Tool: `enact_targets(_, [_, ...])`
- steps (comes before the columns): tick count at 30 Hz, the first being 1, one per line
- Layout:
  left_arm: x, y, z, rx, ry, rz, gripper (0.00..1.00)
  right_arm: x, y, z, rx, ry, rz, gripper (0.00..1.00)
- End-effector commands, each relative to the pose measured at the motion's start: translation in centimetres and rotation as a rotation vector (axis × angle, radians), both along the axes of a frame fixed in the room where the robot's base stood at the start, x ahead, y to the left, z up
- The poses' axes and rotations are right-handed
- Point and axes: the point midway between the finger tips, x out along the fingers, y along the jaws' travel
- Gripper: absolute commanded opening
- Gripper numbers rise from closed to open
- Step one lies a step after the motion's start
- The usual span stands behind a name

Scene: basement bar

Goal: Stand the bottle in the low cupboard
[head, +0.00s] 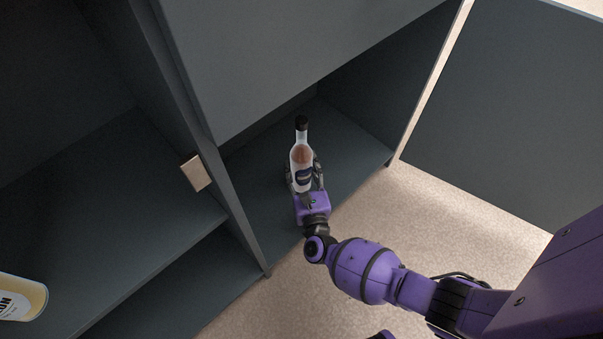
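The bottle (302,158), clear with brown contents, a dark label and a black cap, is upright inside the opening of the low cupboard (250,205). My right gripper (304,176) reaches in from the front with a finger on each side of the bottle's lower body, closed against it. Whether the bottle's base touches the cupboard floor cannot be told, as the gripper hides part of it. My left gripper is not in view.
The cupboard's open door (510,110) stands at the right. A divider (232,190) separates this compartment from shelves on the left, where a yellowish bottle (22,298) and a small beige block (195,172) show. The cupboard floor around the held bottle is clear.

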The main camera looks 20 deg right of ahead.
Motion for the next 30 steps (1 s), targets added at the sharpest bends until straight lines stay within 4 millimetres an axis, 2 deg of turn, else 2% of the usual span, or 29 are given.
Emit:
enact_targets(1, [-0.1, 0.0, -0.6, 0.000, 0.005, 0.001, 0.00, 0.0, 0.0, -0.9, -0.003, 0.000, 0.001, 0.00])
enact_targets(5, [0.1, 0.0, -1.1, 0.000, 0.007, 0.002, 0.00, 0.0, -0.1, -2.0, -0.002, -0.002, 0.000, 0.00])
enact_targets(17, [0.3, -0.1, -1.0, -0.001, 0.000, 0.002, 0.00, -0.1, 0.0, -2.4, -0.001, -0.001, -0.001, 0.00])
enact_targets(18, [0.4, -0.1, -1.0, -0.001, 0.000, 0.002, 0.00, -0.2, -0.1, -2.7, -0.001, 0.005, 0.000, 0.48])
enact_targets(22, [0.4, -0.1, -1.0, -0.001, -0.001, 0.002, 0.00, -0.2, -0.1, -2.7, -0.001, 0.005, 0.000, 0.65])
enact_targets(30, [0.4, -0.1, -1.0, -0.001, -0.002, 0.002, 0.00, -0.2, -0.1, -2.7, -0.001, 0.005, 0.000, 0.65])
